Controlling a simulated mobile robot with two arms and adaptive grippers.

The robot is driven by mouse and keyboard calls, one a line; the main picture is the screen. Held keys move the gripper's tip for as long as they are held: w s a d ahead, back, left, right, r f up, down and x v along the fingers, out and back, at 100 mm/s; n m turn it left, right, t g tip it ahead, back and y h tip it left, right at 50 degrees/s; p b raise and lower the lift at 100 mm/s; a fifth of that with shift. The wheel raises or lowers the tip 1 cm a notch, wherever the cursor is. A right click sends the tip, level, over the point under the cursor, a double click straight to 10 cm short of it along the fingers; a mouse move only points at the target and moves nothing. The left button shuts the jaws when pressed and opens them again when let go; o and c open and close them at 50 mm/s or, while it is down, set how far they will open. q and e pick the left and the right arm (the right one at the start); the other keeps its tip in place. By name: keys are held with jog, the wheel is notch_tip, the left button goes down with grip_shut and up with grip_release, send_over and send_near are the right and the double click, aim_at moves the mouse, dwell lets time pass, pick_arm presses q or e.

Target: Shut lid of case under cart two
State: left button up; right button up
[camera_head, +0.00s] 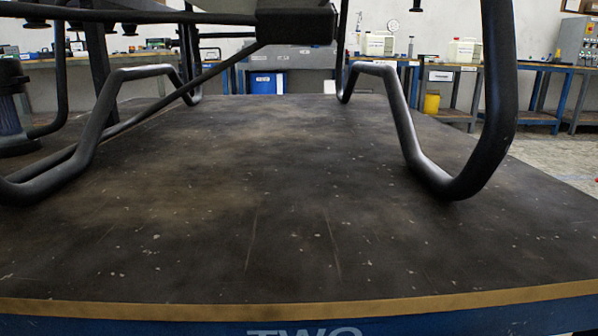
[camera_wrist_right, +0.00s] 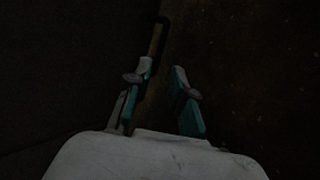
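Cart two (camera_head: 300,240) fills the head view. It has a dark, worn top, a wooden front edge and a blue front bearing the letters "TWO". The space under it is hidden from the head. In the dark right wrist view, my right gripper (camera_wrist_right: 162,70) has two teal-padded fingers spread apart with a gap between them. A thin brownish strip with a black, hooked end (camera_wrist_right: 157,38) runs beyond and beside the left finger; I cannot tell if it touches. A large dark surface lies at left. I cannot clearly make out the case or its lid. My left gripper is in no view.
The drone's black tubular landing legs (camera_head: 402,120) stand on the cart top, with its dark body (camera_head: 296,24) above. Blue workbenches (camera_head: 540,85) line the back wall, with a yellow container (camera_head: 431,103). Bare floor (camera_head: 560,150) shows at right.

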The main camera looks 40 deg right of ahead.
jog(key=x, duration=0.8)
jog(key=shift+d, duration=0.25)
grip_shut()
